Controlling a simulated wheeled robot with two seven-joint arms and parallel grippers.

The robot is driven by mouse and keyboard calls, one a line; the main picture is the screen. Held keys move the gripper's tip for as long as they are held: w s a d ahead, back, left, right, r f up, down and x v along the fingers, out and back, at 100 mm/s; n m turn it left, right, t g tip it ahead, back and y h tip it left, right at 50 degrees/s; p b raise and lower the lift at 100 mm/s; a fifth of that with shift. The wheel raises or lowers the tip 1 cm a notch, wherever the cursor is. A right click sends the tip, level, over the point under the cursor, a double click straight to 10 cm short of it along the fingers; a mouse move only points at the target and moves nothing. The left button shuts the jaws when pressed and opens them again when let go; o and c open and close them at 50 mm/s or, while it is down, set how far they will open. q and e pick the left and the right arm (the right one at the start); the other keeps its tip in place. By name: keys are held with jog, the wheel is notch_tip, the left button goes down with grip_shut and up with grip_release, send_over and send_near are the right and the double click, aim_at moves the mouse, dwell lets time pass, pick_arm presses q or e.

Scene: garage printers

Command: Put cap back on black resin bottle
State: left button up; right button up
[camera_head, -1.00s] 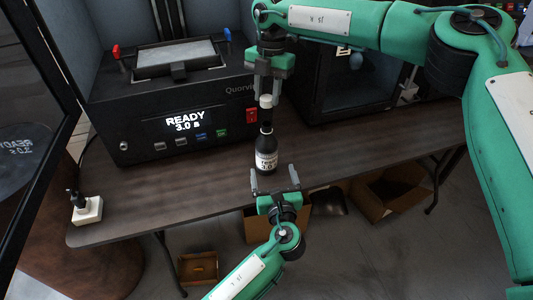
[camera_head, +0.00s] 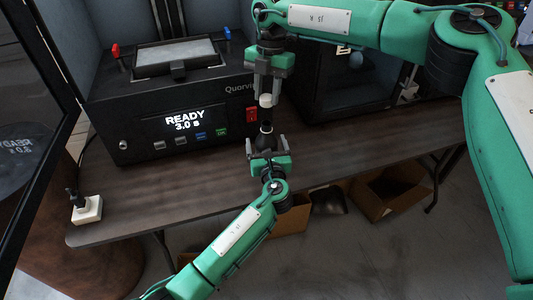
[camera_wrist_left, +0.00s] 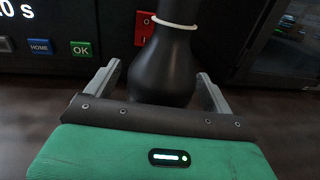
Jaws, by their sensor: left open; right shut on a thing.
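The black resin bottle (camera_head: 266,139) stands upright on the table in front of the printer. My left gripper (camera_head: 265,143) is open around it, a finger on each side, and hides its lower part and label in the head view. In the left wrist view the bottle (camera_wrist_left: 167,62) stands between the open fingers (camera_wrist_left: 160,85), with visible gaps beside it and a pale ring at its neck. My right gripper (camera_head: 266,94) comes down from above and is shut on the white cap (camera_head: 266,100), directly over the bottle's neck.
The printer (camera_head: 170,115), its screen reading READY 3.0 s, stands behind and left. A dark cabinet (camera_head: 345,90) stands behind right. A small white block with a black top (camera_head: 87,211) is at the table's left edge. Open boxes (camera_head: 380,198) lie beneath. The table (camera_head: 200,187) front is clear.

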pick_arm(q)
jog(key=shift+c, duration=0.5)
jog(key=c, duration=1.4)
pick_arm(e)
send_over(266, 123)
jog(key=shift+w+d+f, duration=0.1)
jog(key=shift+w+f, duration=0.05)
jog(key=shift+f, duration=2.35)
jog(key=shift+f, duration=0.85)
jog(key=shift+f, duration=0.55)
